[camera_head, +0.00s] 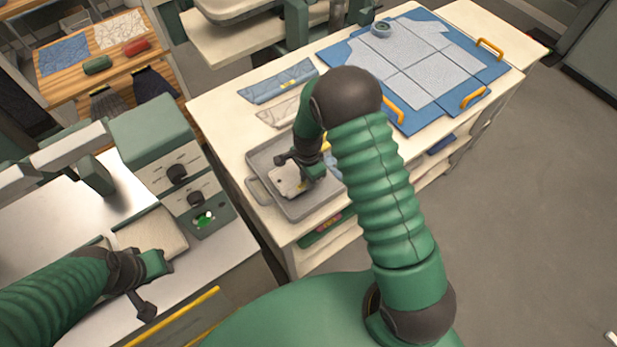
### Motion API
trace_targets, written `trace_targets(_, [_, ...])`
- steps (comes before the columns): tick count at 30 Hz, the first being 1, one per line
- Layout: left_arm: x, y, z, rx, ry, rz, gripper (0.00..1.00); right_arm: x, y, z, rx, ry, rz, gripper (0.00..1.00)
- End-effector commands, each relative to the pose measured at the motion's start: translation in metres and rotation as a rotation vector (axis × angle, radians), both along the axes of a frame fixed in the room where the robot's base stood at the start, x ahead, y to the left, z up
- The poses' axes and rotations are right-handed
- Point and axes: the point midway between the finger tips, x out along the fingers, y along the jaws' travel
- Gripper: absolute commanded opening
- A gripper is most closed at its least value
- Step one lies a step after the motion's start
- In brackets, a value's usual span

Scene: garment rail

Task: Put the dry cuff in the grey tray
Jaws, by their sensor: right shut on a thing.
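My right gripper (298,171) is over the grey tray (301,208), shut on a pale cuff (284,182) with a small yellow mark. The cuff is within the tray's outline; I cannot tell whether it touches the tray floor. The gripper and arm hide part of the tray and cuff. A blue piece (333,168) shows at the tray's right side, partly behind my arm. My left gripper (150,285) is on the left, fingers apart and empty, by the pale pad (150,232) of the green machine.
The green machine (172,160) has knobs and a lit green button. A blue patterned piece (278,82) and a cream piece (279,112) lie behind the tray. A blue board (489,72) with yellow handles carries pale panels. A wooden table (82,75) stands at back left.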

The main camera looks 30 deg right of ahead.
Motion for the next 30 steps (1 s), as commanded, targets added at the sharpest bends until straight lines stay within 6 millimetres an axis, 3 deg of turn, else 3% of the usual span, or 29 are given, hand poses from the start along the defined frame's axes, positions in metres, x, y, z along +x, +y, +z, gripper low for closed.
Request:
trace_targets(3, [0.000,0.000,0.003,0.000,0.000,0.000,0.36,0.000,0.002,-0.012,0.000,0.000,0.001,0.00])
trace_targets(13, [0.000,0.000,-0.001,0.000,0.000,0.001,0.36,-0.001,-0.001,-0.018,0.002,-0.002,0.003,0.00])
trace_targets(14, [0.000,0.000,0.000,0.000,0.000,0.001,0.36,-0.001,-0.001,-0.017,0.002,-0.002,0.003,0.22])
trace_targets(18, [0.000,0.000,0.000,0.000,0.000,0.000,0.36,0.000,-0.001,-0.016,0.002,-0.002,0.003,0.40])
trace_targets(30, [0.000,0.000,0.001,0.000,0.000,0.001,0.36,-0.001,0.000,-0.016,0.001,-0.001,0.003,0.41])
